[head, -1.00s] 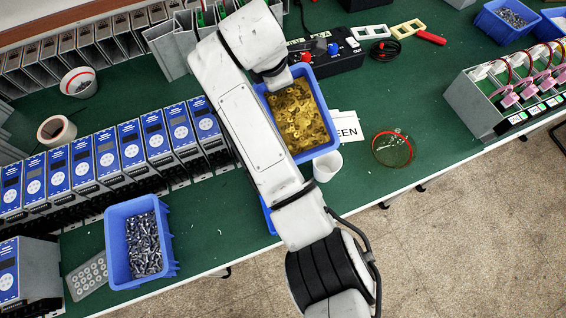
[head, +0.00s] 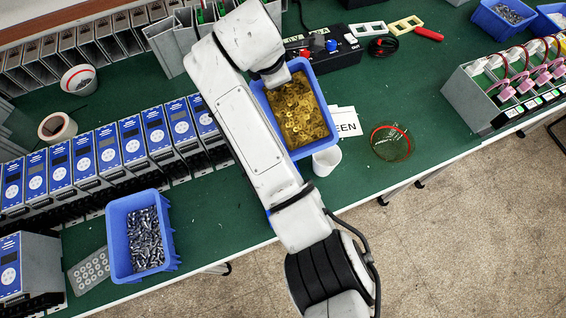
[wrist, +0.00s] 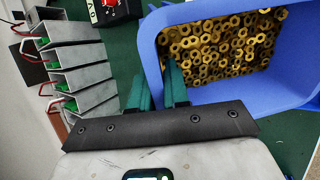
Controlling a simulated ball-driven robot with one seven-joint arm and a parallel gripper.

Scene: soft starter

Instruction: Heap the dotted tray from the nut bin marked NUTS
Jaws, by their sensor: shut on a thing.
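A blue bin (head: 330,132) full of brass nuts stands on the green bench in the head view, partly behind my arm. It fills the upper right of the wrist view (wrist: 152,38). I see no NUTS marking on it. My gripper (wrist: 155,74) is shut on the bin's wall, one teal finger outside and one inside by the nuts. My arm hides the fingers in the head view. A flat grey tray with round dots (head: 89,270) lies at the lower left, partly hidden by another blue bin. No nuts show on it.
The other blue bin (head: 113,225) holds screws. A white cup (head: 326,161) and a red-rimmed wire basket (head: 391,143) stand near the bench's front edge. A row of blue-fronted units (head: 107,150) stands at left. A blue thing shows slightly behind my arm.

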